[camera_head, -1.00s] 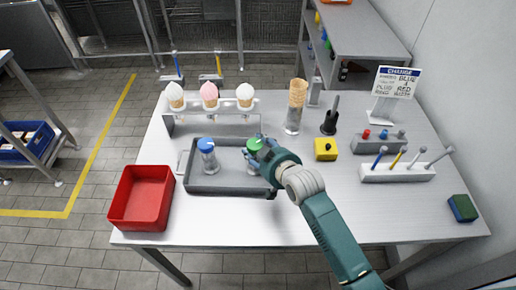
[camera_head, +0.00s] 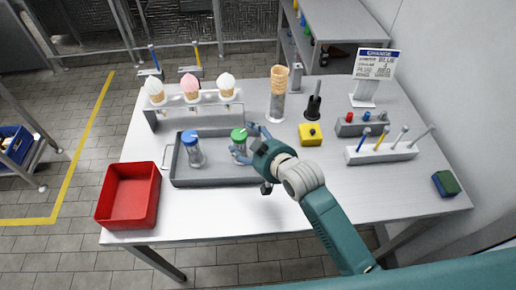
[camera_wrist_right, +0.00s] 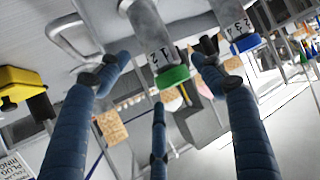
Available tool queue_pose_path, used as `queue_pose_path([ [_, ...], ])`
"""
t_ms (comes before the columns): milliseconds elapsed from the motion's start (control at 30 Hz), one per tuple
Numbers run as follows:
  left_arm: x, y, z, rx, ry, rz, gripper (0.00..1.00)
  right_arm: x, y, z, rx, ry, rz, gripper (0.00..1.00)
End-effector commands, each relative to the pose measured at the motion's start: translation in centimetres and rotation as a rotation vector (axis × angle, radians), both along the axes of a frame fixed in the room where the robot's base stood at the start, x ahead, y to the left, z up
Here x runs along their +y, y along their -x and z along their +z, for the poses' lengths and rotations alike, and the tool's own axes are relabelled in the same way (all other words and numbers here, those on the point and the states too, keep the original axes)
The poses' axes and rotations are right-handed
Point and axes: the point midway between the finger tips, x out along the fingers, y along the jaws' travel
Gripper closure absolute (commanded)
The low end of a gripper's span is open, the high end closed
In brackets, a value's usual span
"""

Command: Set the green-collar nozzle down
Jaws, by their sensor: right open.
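The green-collar nozzle (camera_head: 239,136) stands upright in the right part of the grey tray (camera_head: 222,181). Its clear body is partly hidden by my fingers. My right gripper (camera_head: 247,143) is open just right of the nozzle, with its fingers spread around it. In the right wrist view the green collar (camera_wrist_right: 173,77) shows between the spread fingers of my right gripper (camera_wrist_right: 161,72), with a visible gap to them. A blue-collar nozzle (camera_head: 191,138) stands in the left part of the tray; its blue collar also shows in the wrist view (camera_wrist_right: 246,43). My left gripper is out of view.
A red bin (camera_head: 128,197) stands left of the tray. A rack with several cones (camera_head: 190,90) is behind it. A cone stack (camera_head: 278,80), a black tool (camera_head: 314,107), a yellow box (camera_head: 310,135) and a sign (camera_head: 375,64) stand to the right. The front table strip is clear.

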Motion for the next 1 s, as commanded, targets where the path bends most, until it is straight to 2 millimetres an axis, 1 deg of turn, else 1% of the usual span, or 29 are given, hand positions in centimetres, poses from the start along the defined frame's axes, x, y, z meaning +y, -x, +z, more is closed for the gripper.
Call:
queue_pose_path([
  [33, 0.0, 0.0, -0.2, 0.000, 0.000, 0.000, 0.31, -0.5, 0.9, 0.4, -0.001, 0.000, 0.000, 0.34],
  [200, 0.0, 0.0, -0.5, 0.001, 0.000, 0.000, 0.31, -1.7, 3.6, 2.0, 0.000, 0.000, 0.000, 0.34],
  [400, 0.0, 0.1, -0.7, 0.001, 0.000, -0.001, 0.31, -2.7, 5.5, 3.2, 0.001, 0.000, 0.001, 0.34],
  [567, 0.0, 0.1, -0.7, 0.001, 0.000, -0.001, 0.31, -2.9, 5.9, 3.6, 0.000, 0.000, 0.001, 0.34],
  [1000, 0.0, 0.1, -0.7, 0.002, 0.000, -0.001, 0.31, -2.9, 5.9, 3.6, 0.001, -0.001, 0.000, 0.34],
])
